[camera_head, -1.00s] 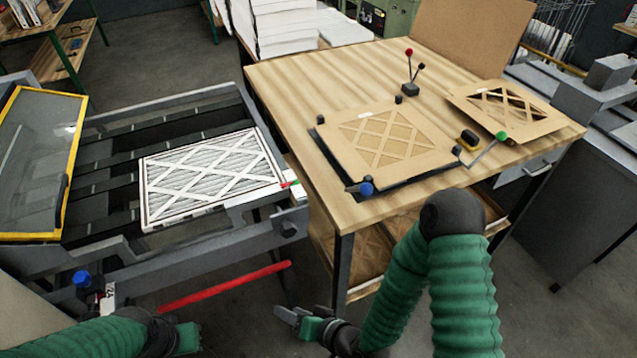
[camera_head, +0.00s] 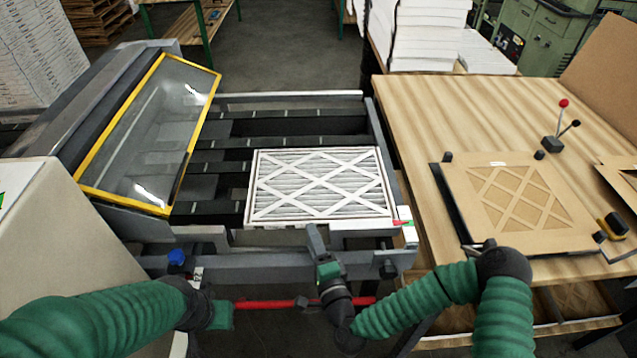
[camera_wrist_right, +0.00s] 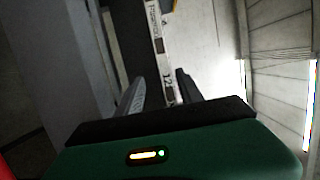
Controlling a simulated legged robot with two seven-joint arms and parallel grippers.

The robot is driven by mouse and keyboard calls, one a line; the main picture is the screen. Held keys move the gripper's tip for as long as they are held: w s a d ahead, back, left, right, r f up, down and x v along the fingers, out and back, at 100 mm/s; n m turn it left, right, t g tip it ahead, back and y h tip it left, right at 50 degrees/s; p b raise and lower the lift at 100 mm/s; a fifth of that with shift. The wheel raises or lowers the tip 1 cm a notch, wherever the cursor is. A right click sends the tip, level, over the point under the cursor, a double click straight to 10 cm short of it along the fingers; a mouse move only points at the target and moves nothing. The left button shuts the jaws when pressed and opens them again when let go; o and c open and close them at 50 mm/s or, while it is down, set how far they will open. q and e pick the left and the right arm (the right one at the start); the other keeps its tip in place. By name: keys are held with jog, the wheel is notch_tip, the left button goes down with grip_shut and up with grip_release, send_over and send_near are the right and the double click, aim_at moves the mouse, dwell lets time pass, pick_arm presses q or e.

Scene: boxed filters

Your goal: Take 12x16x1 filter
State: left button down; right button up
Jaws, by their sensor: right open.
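The white pleated filter (camera_head: 320,185) with a crossed lattice face lies flat on the dark slatted conveyor frame, near its right end. In the right wrist view, the edge of a filter (camera_wrist_right: 158,45) with printed text and "12" shows just ahead of the fingers. My right gripper (camera_head: 314,240) is at the filter's front edge, and its open fingers also show in the right wrist view (camera_wrist_right: 160,85). Whether it touches the filter I cannot tell. My left arm (camera_head: 130,318) comes in at lower left; its gripper fingers are not visible.
A yellow-framed clear guard (camera_head: 150,135) stands left of the filter. A wooden table (camera_head: 420,110) at right holds a cardboard frame piece (camera_head: 515,205) in a fixture. White filter stacks (camera_head: 425,35) stand behind. A red bar (camera_head: 270,304) runs below the conveyor's front rail.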

aim_at(307, 222)
jog(key=x, duration=0.2)
jog(key=r+p+x, duration=0.1)
jog(key=x, duration=0.1)
jog(key=shift+a, duration=0.25)
jog(key=shift+w+d, duration=0.1)
jog(key=shift+w, duration=0.15)
jog(key=shift+w+d+f, duration=0.1)
jog(key=shift+d+f, duration=0.05)
jog(key=shift+d, duration=0.1)
jog(key=shift+a, duration=0.3)
grip_shut()
